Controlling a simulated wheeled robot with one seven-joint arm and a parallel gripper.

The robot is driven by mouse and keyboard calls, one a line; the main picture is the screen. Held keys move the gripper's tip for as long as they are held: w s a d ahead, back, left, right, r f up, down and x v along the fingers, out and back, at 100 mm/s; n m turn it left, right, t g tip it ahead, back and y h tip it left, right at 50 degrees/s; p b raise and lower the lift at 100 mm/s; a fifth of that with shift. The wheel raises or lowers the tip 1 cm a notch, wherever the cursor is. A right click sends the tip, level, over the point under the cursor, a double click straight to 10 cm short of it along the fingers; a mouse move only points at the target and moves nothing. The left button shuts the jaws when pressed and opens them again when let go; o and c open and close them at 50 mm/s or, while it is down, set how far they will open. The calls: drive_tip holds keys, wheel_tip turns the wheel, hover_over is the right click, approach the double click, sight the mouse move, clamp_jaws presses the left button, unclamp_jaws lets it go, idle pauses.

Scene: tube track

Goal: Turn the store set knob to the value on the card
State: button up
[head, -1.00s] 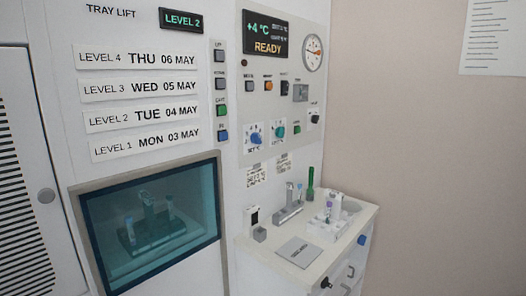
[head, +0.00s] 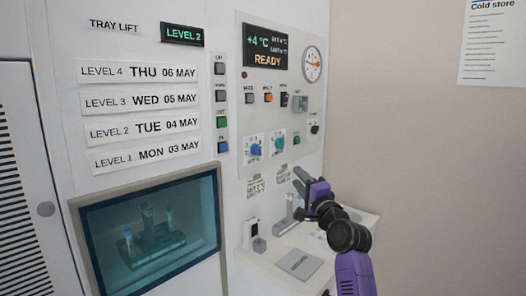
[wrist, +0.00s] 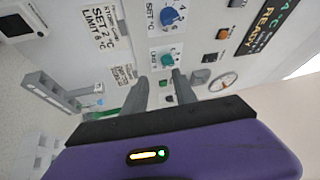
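The blue set knob (head: 256,149) is on the right panel, on a white dial plate; in the wrist view the blue knob (wrist: 171,16) is at the top, under the word SET. A teal knob (head: 279,143) is right of it; the teal knob (wrist: 167,59) also shows in the wrist view. The card (wrist: 98,18) reads SET 2 °C and LIMIT 6; in the head view the card (head: 257,187) is below the blue knob. My gripper (wrist: 160,84) is open and empty, its fingers apart and pointing towards the panel near the teal knob. In the head view my gripper (head: 304,184) is low and right of the knobs.
The display (head: 265,46) reads +4 °C and READY. Several buttons and switches and a gauge (head: 312,64) surround the knobs. A shelf (head: 268,262) with a grey plate (head: 299,264) and a stand juts out below. A wall sheet (head: 492,45) hangs right.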

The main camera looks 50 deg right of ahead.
drive_tip(key=w+d+r+m+t+y, duration=0.1)
drive_tip(key=w+d+r+m+y, duration=0.15)
drive_tip(key=r, duration=0.35)
drive_tip(key=w+d+r+m+y, duration=0.1)
drive_tip(key=d+r+m+y, duration=0.15)
drive_tip(key=r, duration=0.25)
drive_tip(key=m+y, duration=0.4)
drive_tip(key=y, duration=0.1)
approach(259, 148)
drive_tip(key=shift+g, duration=0.4)
drive_tip(key=shift+w+r+p, duration=0.2)
drive_tip(key=shift+w+p, duration=0.05)
drive_tip(key=shift+w, duration=1.8)
drive_tip(key=shift+w+r+p, duration=0.2)
drive_tip(key=shift+w, duration=1.9)
drive_tip(key=shift+c, duration=0.2)
clamp_jaws()
